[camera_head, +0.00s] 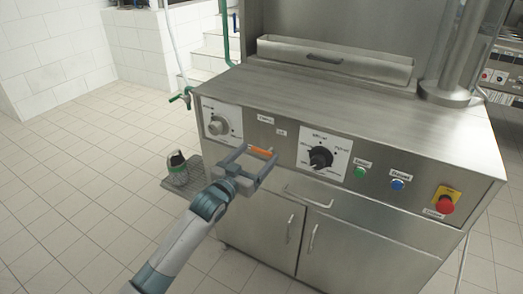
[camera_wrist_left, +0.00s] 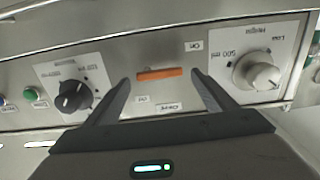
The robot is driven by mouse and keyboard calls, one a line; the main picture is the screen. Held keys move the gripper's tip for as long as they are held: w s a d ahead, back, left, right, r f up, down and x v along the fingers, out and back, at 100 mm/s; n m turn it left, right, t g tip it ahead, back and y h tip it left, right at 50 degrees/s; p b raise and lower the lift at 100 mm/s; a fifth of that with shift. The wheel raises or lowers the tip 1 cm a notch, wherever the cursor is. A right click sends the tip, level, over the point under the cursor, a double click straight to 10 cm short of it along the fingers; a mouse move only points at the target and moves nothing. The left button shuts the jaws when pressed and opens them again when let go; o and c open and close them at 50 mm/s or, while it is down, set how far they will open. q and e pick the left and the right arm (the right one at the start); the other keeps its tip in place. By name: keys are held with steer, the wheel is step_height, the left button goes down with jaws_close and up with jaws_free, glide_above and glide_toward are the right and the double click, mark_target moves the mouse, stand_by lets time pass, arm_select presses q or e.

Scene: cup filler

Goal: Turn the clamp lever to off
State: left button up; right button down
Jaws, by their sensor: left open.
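The clamp lever (camera_wrist_left: 160,74) is an orange bar lying level on the steel front panel in the left wrist view. Small labels sit above and below it, with a clamp label (camera_wrist_left: 168,107) below; the wrist picture is upside down. In the head view the orange lever (camera_head: 262,152) shows between the fingertips of my left gripper (camera_head: 259,155). My left gripper (camera_wrist_left: 161,78) is open, its two dark fingers on either side of the lever with gaps at both ends. I cannot tell how far the tips are from the panel. My right gripper is not in view.
Further right are a green button (camera_head: 360,172), a blue button (camera_head: 397,184) and a red emergency stop (camera_head: 445,205). A drip tray (camera_head: 197,185) holds a cup (camera_head: 176,168).

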mark_target(261, 151)
arm_select(q)
steer(key=shift+x, duration=1.7)
steer(key=c, duration=1.1)
